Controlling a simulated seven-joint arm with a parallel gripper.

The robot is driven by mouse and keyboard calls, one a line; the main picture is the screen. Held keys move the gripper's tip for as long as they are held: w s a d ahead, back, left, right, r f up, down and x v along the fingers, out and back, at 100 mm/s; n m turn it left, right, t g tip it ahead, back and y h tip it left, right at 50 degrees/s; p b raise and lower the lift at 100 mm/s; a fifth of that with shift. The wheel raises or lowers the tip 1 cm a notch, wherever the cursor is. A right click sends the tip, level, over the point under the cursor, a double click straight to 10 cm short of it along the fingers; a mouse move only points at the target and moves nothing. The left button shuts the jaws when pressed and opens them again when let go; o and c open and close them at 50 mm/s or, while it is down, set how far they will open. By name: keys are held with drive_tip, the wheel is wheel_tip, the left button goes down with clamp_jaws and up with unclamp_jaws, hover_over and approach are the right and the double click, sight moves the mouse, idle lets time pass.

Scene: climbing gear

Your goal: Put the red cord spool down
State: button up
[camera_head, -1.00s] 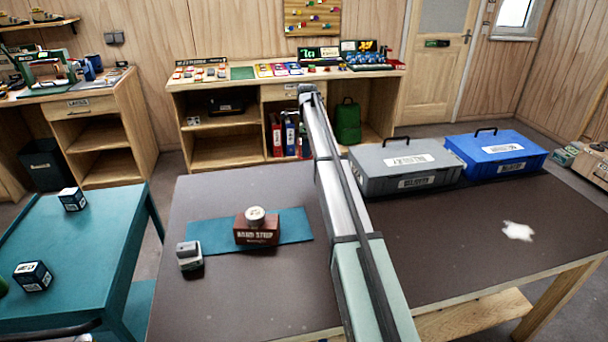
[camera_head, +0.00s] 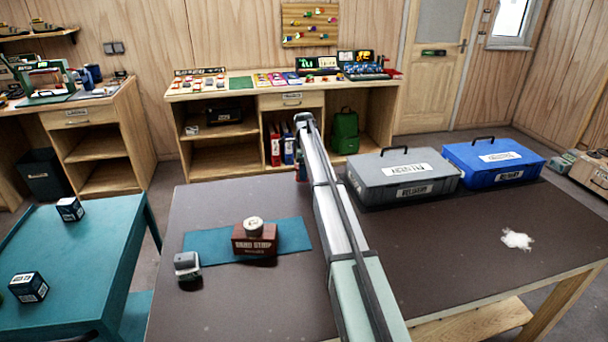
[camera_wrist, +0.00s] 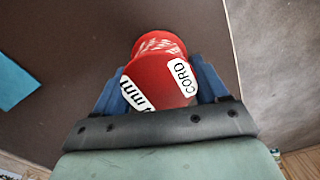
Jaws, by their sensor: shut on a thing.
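The red cord spool (camera_wrist: 160,66) shows in the wrist view, with white labels reading "CORD" and "mm". My gripper (camera_wrist: 160,84) is shut on it, with a blue finger on each side. The dark tabletop (camera_wrist: 70,50) lies behind the spool in this view; I cannot tell whether the spool touches it. In the head view, my arm hides most of the gripper and spool near the table's back edge. The same dark tabletop (camera_head: 440,270) shows there too.
A teal mat (camera_head: 212,246) holds a brown box (camera_head: 255,240) with a round pale-topped item (camera_head: 253,225) on it. A small grey item (camera_head: 187,265) stands nearby. Grey (camera_head: 405,176) and blue (camera_head: 494,162) cases stand right of my arm. White powder (camera_head: 517,240) lies on clear tabletop.

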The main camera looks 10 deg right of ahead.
drive_tip(key=shift+f, duration=1)
drive_tip(key=o, duration=1.1)
drive_tip(key=shift+f, duration=0.1)
wheel_tip(320, 180, up, 12)
drive_tip(key=shift+r, duration=0.15)
